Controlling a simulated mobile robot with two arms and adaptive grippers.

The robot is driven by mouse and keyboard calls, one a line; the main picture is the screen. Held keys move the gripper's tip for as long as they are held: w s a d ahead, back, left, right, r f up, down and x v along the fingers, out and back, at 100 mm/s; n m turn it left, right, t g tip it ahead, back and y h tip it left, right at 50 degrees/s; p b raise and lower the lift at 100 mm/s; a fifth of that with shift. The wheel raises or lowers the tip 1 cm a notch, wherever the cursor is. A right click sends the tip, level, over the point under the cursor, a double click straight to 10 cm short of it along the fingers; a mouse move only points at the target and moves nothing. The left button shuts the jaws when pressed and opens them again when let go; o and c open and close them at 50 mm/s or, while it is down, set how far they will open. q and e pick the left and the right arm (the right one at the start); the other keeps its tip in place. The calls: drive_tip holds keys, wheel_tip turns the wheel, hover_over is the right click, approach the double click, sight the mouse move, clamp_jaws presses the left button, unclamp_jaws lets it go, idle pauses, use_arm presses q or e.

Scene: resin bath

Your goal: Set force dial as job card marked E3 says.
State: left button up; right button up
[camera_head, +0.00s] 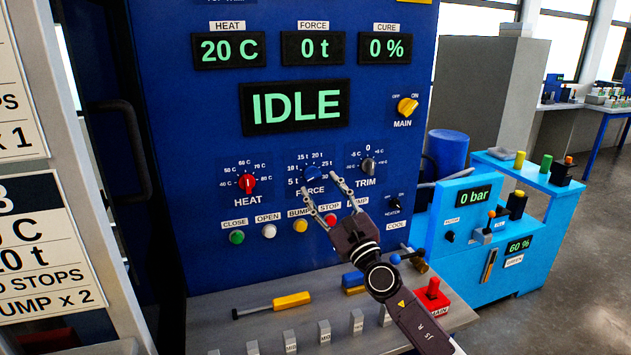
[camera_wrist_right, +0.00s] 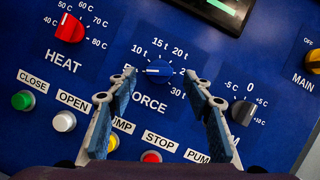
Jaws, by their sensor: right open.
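The force dial (camera_head: 311,174) is a blue knob on the blue panel; it also shows in the wrist view (camera_wrist_right: 160,69). Its white pointer faces left in the wrist view, toward the low end of the scale, where a finger hides the mark. The FORCE display (camera_head: 314,47) reads 0 t. My right gripper (camera_head: 320,183) is open, its fingertips either side of the dial with gaps. A job card (camera_head: 45,245) at the left edge shows a cut-off 3, a force ending in 0 t, and BUMP x 2; its first characters are out of frame.
The red HEAT knob (camera_head: 247,183) and dark TRIM knob (camera_head: 367,166) flank the dial. Push buttons, including the yellow one (camera_head: 300,226), sit below. The IDLE display (camera_head: 295,107) is above. A yellow-handled tool (camera_head: 290,300) lies on the ledge. Another card (camera_head: 20,100) is partly visible.

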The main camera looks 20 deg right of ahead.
sight(312, 175)
drive_tip(key=shift+f+x, duration=0.25)
drive_tip(key=shift+x, duration=0.95)
drive_tip(key=shift+w+a+r, duration=0.1)
drive_tip(key=shift+w+r, duration=0.2)
drive_tip(key=shift+w, duration=0.25)
drive_tip(key=shift+c, duration=1.7)
drive_tip(key=c, duration=0.5)
use_arm(q)
drive_tip(key=shift+w+d+f, duration=0.1)
drive_tip(key=shift+w+f, duration=0.05)
drive_tip(key=shift+w, duration=0.45)
drive_tip(key=shift+w+f, duration=0.1)
drive_tip(key=shift+w, duration=0.5)
use_arm(e)
drive_tip(key=c, duration=0.3)
